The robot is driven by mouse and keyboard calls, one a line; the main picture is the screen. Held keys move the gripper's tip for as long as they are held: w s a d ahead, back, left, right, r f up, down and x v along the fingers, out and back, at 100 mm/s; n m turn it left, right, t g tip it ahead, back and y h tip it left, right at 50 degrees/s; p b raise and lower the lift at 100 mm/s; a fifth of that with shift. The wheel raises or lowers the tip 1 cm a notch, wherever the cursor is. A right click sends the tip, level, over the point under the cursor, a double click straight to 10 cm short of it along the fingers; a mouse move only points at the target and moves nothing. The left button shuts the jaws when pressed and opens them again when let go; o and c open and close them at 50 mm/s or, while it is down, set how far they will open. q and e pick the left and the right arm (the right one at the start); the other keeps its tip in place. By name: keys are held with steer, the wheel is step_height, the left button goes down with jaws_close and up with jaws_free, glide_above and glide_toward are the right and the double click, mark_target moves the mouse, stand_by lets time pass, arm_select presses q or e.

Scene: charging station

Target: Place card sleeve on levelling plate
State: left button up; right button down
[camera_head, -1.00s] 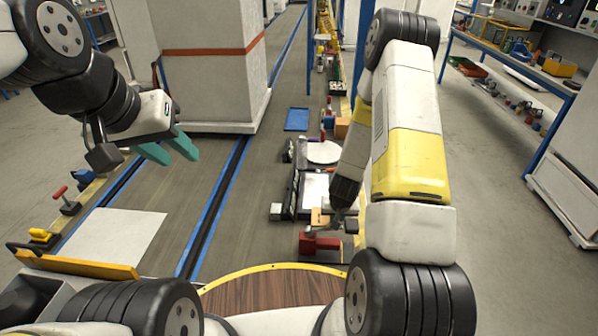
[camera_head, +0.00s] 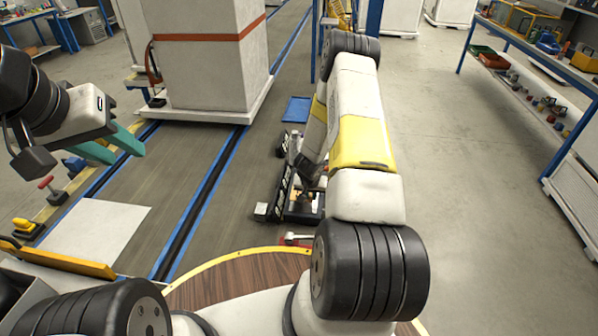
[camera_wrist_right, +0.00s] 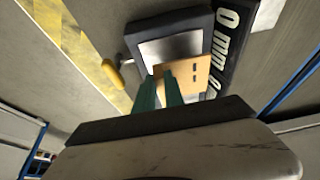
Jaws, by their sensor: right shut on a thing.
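The card sleeve (camera_wrist_right: 195,75) is a flat tan-orange piece with small dark slots in the right wrist view. My right gripper (camera_wrist_right: 160,80) is shut on its near edge with teal fingers. The sleeve overlaps the grey top of a dark-framed plate (camera_wrist_right: 165,50), seemingly the levelling plate; I cannot tell whether they touch.
A black bar with white "0 mm" marking (camera_wrist_right: 230,45) lies beside the plate. A yellow-handled knob (camera_wrist_right: 113,73) sticks out on the other side. A blue mat (camera_head: 297,109) lies beyond on the floor. A tall white cabinet (camera_head: 205,60) stands at the back left.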

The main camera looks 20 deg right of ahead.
steer(key=w+d, duration=0.2)
steer(key=w, duration=0.1)
steer(key=w+d, duration=0.1)
steer(key=shift+w+f, duration=0.25)
steer(key=shift+w, duration=0.1)
steer(key=shift+w+d+f, duration=0.1)
steer(key=shift+d+f, duration=0.05)
steer(key=shift+f, duration=1.6)
steer(key=shift+f, duration=0.1)
steer(key=c, duration=1.4)
jaws_free()
steer(key=shift+c, duration=0.2)
